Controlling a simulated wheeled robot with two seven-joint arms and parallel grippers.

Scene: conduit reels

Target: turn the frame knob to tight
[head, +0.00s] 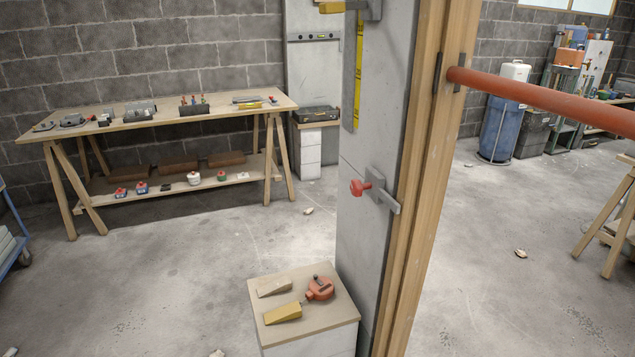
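A red knob (361,187) sits on a grey metal clamp (384,197) at the edge of a grey block wall. The clamp reaches from the wall face to the upright wooden frame (430,180). The knob sticks out to the left of the clamp, and nothing touches it. I cannot tell from its look how tight it is. A second grey metal fitting (374,9) is partly cut off at the top edge. Neither of my grippers shows in the head view.
A red bar (545,98) runs from the frame to the right edge. A low stand (335,322) below the knob holds two wedges and a red-orange reel-like tool (319,288). A wooden workbench (145,122) stands back left. Open floor lies left and right.

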